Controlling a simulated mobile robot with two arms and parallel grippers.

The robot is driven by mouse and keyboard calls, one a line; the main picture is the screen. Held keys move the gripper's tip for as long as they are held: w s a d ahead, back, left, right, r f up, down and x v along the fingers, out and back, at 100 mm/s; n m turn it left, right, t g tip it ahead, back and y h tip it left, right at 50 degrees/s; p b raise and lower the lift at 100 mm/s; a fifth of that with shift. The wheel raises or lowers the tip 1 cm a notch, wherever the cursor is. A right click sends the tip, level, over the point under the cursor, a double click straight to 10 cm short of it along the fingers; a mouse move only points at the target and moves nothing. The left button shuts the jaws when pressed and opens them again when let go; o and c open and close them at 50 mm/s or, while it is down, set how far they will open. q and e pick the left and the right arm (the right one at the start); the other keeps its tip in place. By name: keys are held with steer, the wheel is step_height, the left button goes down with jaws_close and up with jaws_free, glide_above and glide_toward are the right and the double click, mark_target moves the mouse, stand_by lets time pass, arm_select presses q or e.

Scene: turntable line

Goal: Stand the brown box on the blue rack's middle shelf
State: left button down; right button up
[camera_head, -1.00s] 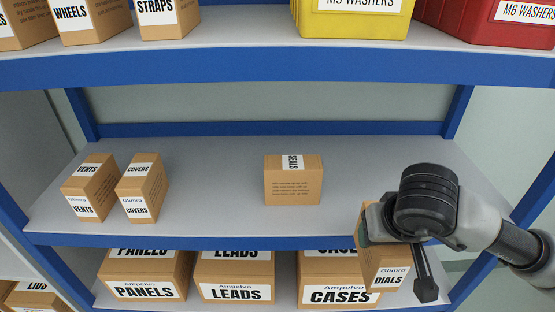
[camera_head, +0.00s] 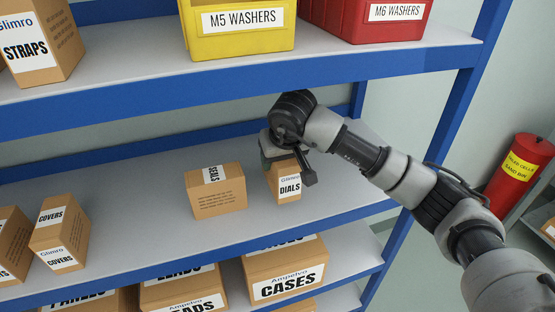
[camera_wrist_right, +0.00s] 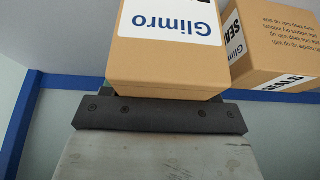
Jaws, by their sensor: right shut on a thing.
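The brown box labelled DIALS (camera_head: 287,184) is upright at the middle shelf (camera_head: 130,215) of the blue rack, right of the SEALS box. My right gripper (camera_head: 291,166) is shut on its upper part. The box's base looks at or just above the shelf; I cannot tell whether it touches. In the right wrist view the DIALS box (camera_wrist_right: 165,60) shows its Glimro label close against the dark gripper (camera_wrist_right: 160,112). My left gripper is not in view.
The SEALS box (camera_head: 216,192) stands just left. COVERS (camera_head: 60,232) and another box stand farther left. The upper shelf (camera_head: 340,65) holds a yellow bin (camera_head: 240,28) and a red bin (camera_head: 380,18). CASES (camera_head: 285,272) is below. Shelf right of DIALS is clear.

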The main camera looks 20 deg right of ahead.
steer(key=shift+w, duration=0.85)
step_height(320, 180, down, 3)
steer(key=shift+r+p, duration=0.1)
steer(key=shift+p, duration=0.6)
steer(key=shift+f, duration=0.3)
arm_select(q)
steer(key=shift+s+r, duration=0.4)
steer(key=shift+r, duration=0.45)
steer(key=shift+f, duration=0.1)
arm_select(e)
steer(key=shift+f, duration=0.1)
steer(key=shift+f, duration=0.15)
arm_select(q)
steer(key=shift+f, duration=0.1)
arm_select(e)
steer(key=o, duration=1.1)
